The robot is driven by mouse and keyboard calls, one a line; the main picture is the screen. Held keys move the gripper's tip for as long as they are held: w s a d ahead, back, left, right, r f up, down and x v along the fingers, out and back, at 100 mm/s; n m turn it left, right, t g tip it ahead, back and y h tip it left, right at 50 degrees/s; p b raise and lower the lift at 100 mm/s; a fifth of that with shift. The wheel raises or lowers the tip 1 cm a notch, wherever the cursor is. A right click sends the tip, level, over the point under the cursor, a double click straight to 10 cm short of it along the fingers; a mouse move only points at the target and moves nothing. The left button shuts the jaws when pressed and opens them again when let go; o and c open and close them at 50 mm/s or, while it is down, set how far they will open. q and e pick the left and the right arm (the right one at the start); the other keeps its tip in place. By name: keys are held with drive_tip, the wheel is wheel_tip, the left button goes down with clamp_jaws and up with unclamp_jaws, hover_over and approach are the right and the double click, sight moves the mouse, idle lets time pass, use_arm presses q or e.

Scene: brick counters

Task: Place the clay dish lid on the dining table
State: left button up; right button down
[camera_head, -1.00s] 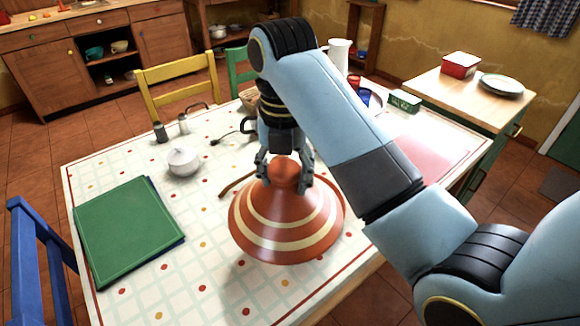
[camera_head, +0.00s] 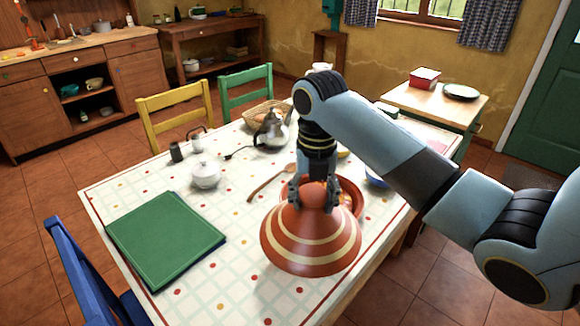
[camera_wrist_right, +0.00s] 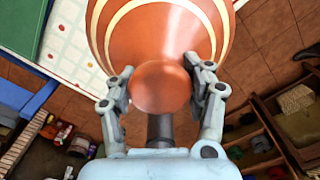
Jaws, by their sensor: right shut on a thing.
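The clay dish lid (camera_head: 311,250) is an orange-brown cone with cream rings. My right gripper (camera_head: 314,198) is shut on its knob from above. The lid is upright over the near right part of the dining table (camera_head: 188,268) and looks raised, with a shadow on the cloth below. The right wrist view shows both fingers on either side of the round knob (camera_wrist_right: 160,88), with the ringed lid beyond. An orange clay dish (camera_head: 352,197) shows partly behind the lid and gripper. My left gripper is out of view.
A green folder (camera_head: 165,233) lies at the table's left. A white lidded pot (camera_head: 206,174), a metal kettle (camera_head: 271,130) and a wooden spoon (camera_head: 268,184) stand or lie farther back. The cloth between folder and lid is clear.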

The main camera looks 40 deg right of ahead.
drive_tip(key=shift+w+a+f, duration=0.15)
drive_tip(key=shift+a+f, duration=0.05)
drive_tip(key=shift+a, duration=0.15)
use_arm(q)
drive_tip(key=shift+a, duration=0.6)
use_arm(e)
drive_tip(key=w+a+f, duration=0.6)
drive_tip(key=a+f, duration=0.3)
drive_tip(key=f, duration=0.1)
drive_tip(key=shift+f, duration=0.35)
drive_tip(key=shift+f, duration=0.1)
drive_tip(key=shift+c, duration=2.4)
unclamp_jaws()
